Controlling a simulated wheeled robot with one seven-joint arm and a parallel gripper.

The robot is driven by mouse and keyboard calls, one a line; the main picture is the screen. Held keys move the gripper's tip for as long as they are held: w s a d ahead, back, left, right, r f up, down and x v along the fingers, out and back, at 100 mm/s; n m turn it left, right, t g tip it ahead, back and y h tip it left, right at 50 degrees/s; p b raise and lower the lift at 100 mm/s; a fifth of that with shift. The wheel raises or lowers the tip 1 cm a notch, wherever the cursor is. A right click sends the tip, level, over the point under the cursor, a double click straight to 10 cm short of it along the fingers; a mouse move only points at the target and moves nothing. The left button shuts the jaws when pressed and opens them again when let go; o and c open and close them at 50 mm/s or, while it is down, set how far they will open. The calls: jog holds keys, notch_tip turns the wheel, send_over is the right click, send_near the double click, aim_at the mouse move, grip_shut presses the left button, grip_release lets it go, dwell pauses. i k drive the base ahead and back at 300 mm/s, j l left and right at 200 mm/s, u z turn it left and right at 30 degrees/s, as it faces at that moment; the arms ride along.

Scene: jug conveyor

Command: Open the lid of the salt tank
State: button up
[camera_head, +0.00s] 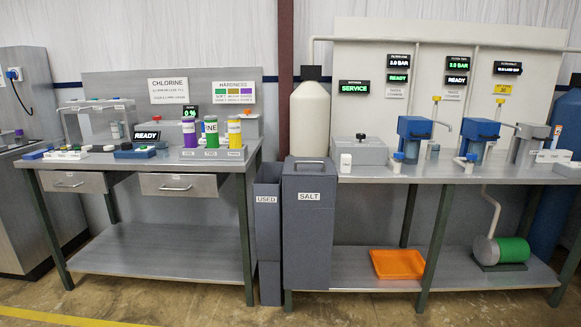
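The salt tank (308,232) is a tall grey box with a white "SALT" label on its front, standing between the two benches. My gripper is not in view, and no part of my arm shows near the tank.
A grey bin labelled "USED" (267,230) stands close against the tank's left side. The left bench (160,255) has two drawers. The right bench (470,174) carries blue-topped units and an orange tray (398,264) on its lower shelf. The floor in front looks clear.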

aim_at(293, 165)
jog(key=i+j+u, duration=0.1)
jog(key=i+u, duration=0.25)
jog(key=i, duration=0.5)
jog(key=i+l+u, duration=0.1)
jog(key=i+u, duration=0.3)
jog(key=i, duration=0.4)
jog(key=i+j+z, duration=0.4)
jog(key=i+j, duration=0.8)
jog(key=i, duration=0.05)
